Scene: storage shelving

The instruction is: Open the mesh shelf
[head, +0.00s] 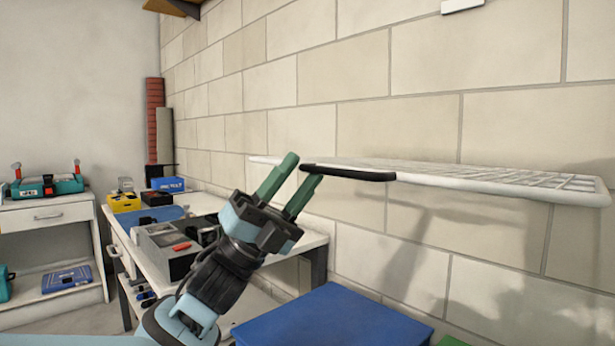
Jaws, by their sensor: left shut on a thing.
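The white mesh shelf (480,178) is on the block wall at the right and lies roughly level, seen nearly edge-on. A black handle (355,174) runs along its near edge. My left gripper (303,166), with green fingers, reaches up from below to the left end of this handle. It is shut on the handle, with the fingers a little apart around it. The exact contact is partly hidden by the fingers. My right gripper is not in view.
A blue surface (330,322) lies below the shelf. A white workbench (312,240) with a grey case (165,245) and tools stands behind my left arm. A white cabinet (45,215) with a teal toolbox (48,186) is at the far left.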

